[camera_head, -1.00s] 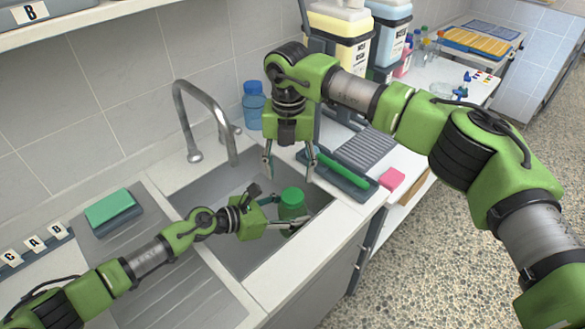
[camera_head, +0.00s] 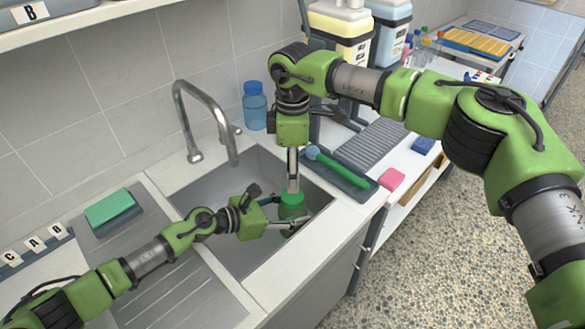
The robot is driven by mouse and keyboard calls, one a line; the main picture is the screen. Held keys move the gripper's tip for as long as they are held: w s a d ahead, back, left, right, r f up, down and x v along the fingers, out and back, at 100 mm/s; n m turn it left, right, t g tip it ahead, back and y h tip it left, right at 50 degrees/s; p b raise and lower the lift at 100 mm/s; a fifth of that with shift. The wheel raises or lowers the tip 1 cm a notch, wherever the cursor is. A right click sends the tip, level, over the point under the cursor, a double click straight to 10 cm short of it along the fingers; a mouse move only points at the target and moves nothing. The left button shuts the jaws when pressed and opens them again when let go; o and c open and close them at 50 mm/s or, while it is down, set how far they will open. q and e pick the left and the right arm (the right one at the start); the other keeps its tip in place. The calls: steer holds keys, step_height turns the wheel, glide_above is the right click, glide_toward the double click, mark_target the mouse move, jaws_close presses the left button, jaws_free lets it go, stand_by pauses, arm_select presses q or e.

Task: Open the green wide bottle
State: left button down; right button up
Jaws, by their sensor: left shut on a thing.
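The green wide bottle (camera_head: 291,213) stands in the grey sink basin, near its right side. My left gripper (camera_head: 282,212) comes in from the left and is shut on the bottle's body, one finger passing in front. The bottle's green cap (camera_head: 292,198) is on top. My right gripper (camera_head: 293,186) points straight down over the bottle, with its fingertips at the cap. Its fingers are seen edge-on and overlap, so I cannot tell whether they are closed on the cap.
A metal faucet (camera_head: 208,115) arches over the sink's back edge. A blue bottle (camera_head: 255,107) stands behind the sink. A tray with a green brush (camera_head: 343,169) and a pink sponge (camera_head: 391,180) are to the right. A green sponge (camera_head: 110,206) lies on the left.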

mark_target(292, 195)
arm_select(q)
steer(key=shift+f, duration=0.1)
arm_select(e)
steer(key=shift+f, duration=3.95)
